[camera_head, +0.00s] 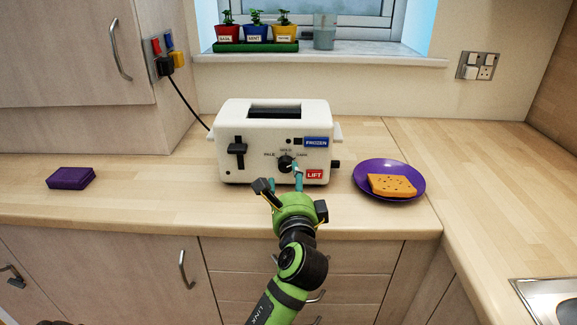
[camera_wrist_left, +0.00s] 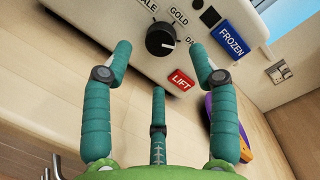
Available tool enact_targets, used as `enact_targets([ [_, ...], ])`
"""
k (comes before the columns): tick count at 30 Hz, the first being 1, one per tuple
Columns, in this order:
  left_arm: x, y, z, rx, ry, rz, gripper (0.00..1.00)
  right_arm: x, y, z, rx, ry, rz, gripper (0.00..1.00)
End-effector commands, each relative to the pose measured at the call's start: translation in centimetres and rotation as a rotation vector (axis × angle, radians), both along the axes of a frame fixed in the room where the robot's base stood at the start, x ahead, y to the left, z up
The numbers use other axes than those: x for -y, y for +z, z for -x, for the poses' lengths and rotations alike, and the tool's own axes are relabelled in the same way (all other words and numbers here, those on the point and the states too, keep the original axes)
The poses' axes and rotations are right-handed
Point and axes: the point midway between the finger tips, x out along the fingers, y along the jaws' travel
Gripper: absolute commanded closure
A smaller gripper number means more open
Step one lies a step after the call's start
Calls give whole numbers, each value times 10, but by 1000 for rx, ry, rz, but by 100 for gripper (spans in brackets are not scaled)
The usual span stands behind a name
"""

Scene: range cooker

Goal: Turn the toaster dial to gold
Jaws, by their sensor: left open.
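The white toaster (camera_head: 262,120) stands on the counter by the wall. Its black round dial (camera_head: 286,163) is on the front, with PALE at left, GOLD above and DARK at right. In the left wrist view the dial (camera_wrist_left: 160,40) shows a light mark on its right side, which seems to face DARK. My left gripper (camera_head: 285,179) is open in front of the toaster, just below the dial. In the left wrist view its teal fingers (camera_wrist_left: 160,52) are spread to either side of the dial, with a third finger below. No contact with the dial is visible. My right gripper is out of view.
A purple plate (camera_head: 362,184) with a slice of bread (camera_head: 392,186) is right of the toaster. A purple box (camera_head: 71,178) lies far left. A black cord (camera_head: 188,104) runs to the wall sockets. The counter between box and toaster is clear.

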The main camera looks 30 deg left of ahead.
Motion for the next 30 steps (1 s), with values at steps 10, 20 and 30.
enact_targets([
  [10, -30, 1, -37, 1, 0, -1, 41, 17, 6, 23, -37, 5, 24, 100],
  [20, -33, 0, -41, 1, -1, 2, 41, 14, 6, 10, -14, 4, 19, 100],
  [30, -33, 0, -41, 1, -1, 2, 97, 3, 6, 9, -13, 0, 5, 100],
])
